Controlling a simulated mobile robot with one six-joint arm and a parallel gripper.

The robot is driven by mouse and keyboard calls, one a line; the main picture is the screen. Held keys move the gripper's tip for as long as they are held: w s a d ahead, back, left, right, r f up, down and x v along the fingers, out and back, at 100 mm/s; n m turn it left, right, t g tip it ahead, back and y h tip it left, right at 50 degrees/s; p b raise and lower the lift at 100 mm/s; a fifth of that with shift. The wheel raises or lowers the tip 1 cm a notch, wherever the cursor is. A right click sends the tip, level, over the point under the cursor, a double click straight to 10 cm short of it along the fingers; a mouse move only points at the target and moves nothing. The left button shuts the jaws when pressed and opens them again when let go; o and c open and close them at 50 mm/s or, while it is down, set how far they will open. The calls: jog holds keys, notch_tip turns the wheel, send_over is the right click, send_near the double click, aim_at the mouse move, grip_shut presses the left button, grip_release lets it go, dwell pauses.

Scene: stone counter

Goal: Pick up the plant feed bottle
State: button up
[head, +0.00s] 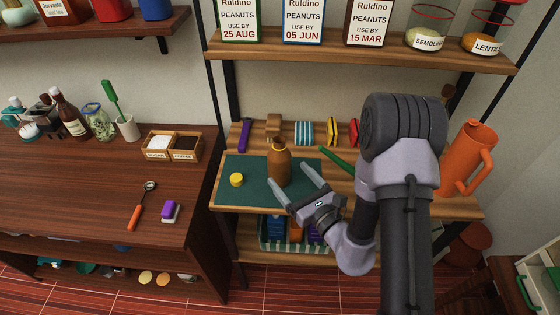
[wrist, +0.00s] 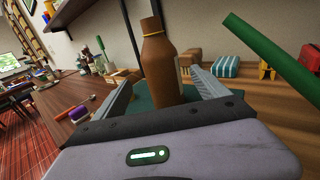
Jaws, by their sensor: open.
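A brown bottle (head: 279,164) with a brown cap stands upright on a dark green mat (head: 249,196) on the wooden shelf; I take it as the plant feed bottle. It also shows in the wrist view (wrist: 160,62), with the edge of a pale label on its right side. My gripper (head: 291,177) is open, its two fingers spread toward the bottle. In the wrist view the bottle stands between the lines of the fingers (wrist: 163,85), beyond the palm. I cannot tell whether either finger touches it. The bottle's base is hidden in the wrist view.
A yellow lid (head: 236,180) lies on the mat to the left. A green stick-like thing (head: 337,160) lies right of the bottle. Several small items, including a striped teal block (head: 304,133), line the back. An orange watering can (head: 468,158) stands at the right.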

aim_at(274, 155)
jog(key=b+x, duration=0.1)
jog(key=x, duration=0.8)
jog(key=shift+w, duration=0.35)
jog(key=c, duration=1.5)
jog(key=shift+c, duration=0.2)
jog(key=shift+r, duration=0.1)
